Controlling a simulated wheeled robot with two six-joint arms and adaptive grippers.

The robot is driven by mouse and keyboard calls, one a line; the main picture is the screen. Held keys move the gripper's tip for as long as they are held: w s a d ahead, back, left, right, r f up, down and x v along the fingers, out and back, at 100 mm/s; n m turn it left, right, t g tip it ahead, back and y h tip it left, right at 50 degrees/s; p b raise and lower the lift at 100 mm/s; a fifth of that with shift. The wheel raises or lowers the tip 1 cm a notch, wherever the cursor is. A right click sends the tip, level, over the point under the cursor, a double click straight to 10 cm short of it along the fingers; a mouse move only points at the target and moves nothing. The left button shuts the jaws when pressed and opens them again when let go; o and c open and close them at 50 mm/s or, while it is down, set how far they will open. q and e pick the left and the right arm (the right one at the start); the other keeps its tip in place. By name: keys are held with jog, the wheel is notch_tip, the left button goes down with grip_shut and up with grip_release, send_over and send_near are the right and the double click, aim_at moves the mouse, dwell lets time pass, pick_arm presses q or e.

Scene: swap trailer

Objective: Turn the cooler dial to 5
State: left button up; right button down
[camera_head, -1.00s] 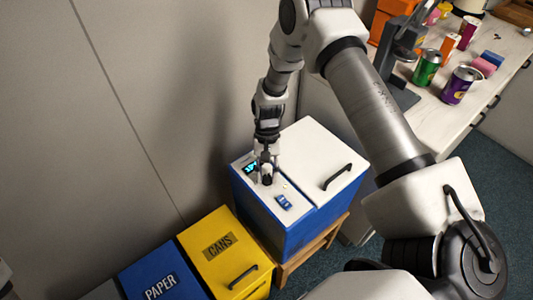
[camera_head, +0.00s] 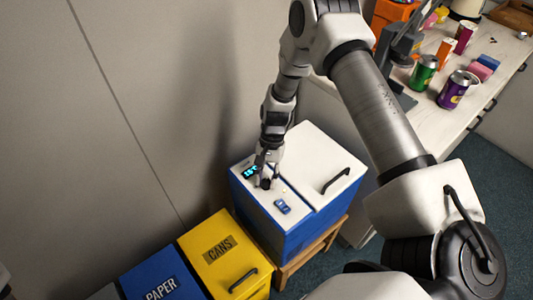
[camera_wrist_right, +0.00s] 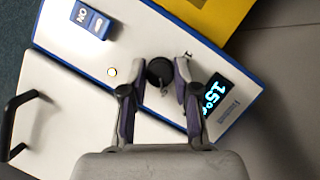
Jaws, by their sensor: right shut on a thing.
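The cooler (camera_head: 312,150) is a blue box with a white top, standing on a wooden stand. Its dial (camera_wrist_right: 160,72) is a dark round knob on the white control strip. My right gripper (camera_head: 266,178) reaches down to the strip from above. In the right wrist view its two fingers sit on either side of the dial, shut on it. The lit display (camera_wrist_right: 211,98) beside the dial shows 15° in cyan. I cannot read a dial number or pointer. My left gripper is not in view.
A blue ON switch (camera_head: 282,206) and a small round light (camera_wrist_right: 112,72) are on the strip. The lid has a black handle (camera_head: 336,181). Yellow CANS (camera_head: 216,262) and blue PAPER (camera_head: 148,272) bins stand at the left. A counter (camera_head: 430,108) with cans is at the right.

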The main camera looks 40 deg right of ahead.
jog(key=c, duration=0.9)
grip_release()
jog(key=v, duration=1.2)
jog(key=shift+f, duration=0.1)
